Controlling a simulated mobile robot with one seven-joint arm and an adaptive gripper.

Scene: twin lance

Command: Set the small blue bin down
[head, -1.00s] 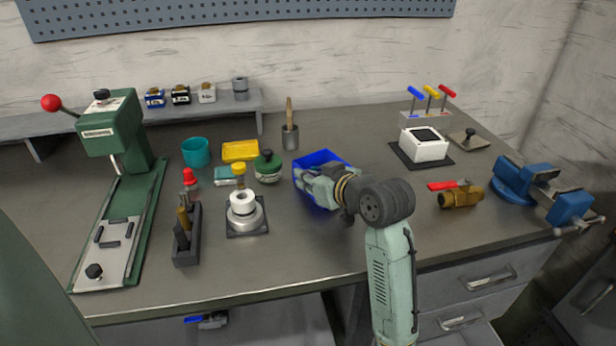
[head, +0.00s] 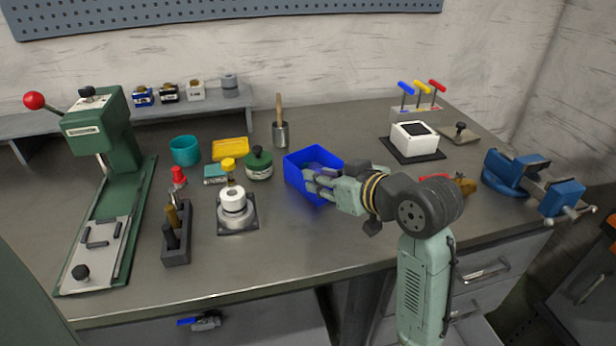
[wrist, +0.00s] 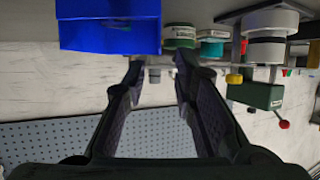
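The small blue bin (head: 302,178) appears to stand upright on the bench, near the middle. Its inside is partly hidden by my gripper. My gripper (head: 308,182) is at the bin's right side in the head view, with its fingers parted. In the wrist view, the blue bin (wrist: 110,36) is at the top, mostly left of the fingers. My open fingers (wrist: 160,68) have a clear gap between them, and the left fingertip is close to the bin's edge. I cannot tell whether a finger touches the bin.
A green jar (head: 259,166), a yellow tray (head: 231,149) and a white-topped fixture (head: 235,204) stand left of the bin. A cup with a brush (head: 281,133) is behind it. A white box (head: 414,139) and a blue vise (head: 530,182) are to the right. The bench in front is clear.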

